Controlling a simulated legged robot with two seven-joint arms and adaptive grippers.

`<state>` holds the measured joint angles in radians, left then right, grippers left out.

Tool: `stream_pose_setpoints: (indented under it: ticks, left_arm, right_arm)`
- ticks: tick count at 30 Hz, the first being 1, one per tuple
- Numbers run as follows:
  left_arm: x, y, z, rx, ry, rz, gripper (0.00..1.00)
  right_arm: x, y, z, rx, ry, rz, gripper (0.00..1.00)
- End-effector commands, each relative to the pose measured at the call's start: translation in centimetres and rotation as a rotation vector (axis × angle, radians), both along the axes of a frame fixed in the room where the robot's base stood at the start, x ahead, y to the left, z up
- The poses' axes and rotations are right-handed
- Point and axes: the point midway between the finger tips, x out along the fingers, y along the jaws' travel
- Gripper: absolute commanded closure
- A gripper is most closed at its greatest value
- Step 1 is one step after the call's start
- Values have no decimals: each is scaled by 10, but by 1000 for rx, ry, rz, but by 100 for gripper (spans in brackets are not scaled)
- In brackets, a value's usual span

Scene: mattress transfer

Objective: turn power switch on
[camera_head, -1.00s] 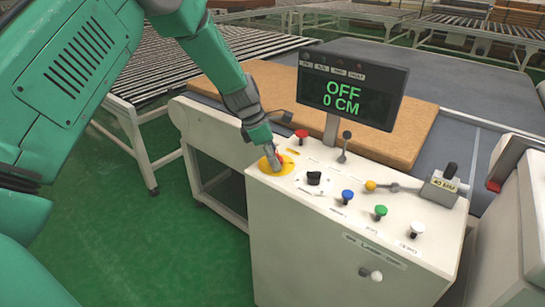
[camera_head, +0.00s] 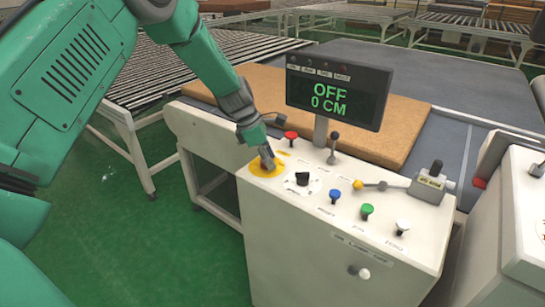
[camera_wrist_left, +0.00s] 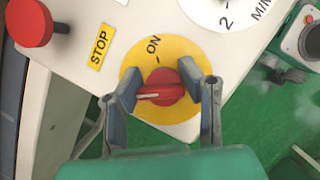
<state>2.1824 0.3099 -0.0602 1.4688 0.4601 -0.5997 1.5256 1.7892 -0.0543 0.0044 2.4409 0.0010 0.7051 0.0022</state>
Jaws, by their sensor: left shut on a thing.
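The power switch is a red rotary knob (camera_wrist_left: 160,88) with a white pointer line, on a yellow disc (camera_wrist_left: 150,52) marked ON. The yellow disc also shows in the head view (camera_head: 258,172) at the panel's left corner. My left gripper (camera_head: 267,163) is down at the knob, and in the left wrist view (camera_wrist_left: 168,92) its two fingers are closed on the knob's sides. The pointer line lies roughly sideways in that view, not toward the ON label. The display (camera_head: 333,94) reads OFF and 0 CM. My right gripper is not in view.
The white control panel (camera_head: 330,240) also carries a red button (camera_head: 291,136), a black knob (camera_head: 303,179), blue (camera_head: 335,195), green (camera_head: 367,210) and white buttons (camera_head: 402,226), and levers. A brown mattress (camera_head: 405,135) lies behind. Green floor is open at left.

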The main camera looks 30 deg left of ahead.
Motion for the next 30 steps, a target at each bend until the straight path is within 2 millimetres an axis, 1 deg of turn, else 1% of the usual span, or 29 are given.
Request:
stream_pose_setpoints:
  ticks: [1,9,13,21,30]
  left_arm:
    - [-5,7,-3,5,14,-22,95]
    - [-4,7,-3,7,14,-242,95]
    - [-4,8,-4,8,14,-365,95]
    - [-1,8,-5,8,12,-622,95]
    - [1,9,-5,11,8,-906,95]
  right_arm:
    - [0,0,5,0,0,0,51]
    - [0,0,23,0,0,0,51]
    - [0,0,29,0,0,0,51]
    - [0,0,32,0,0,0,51]
    - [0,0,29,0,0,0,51]
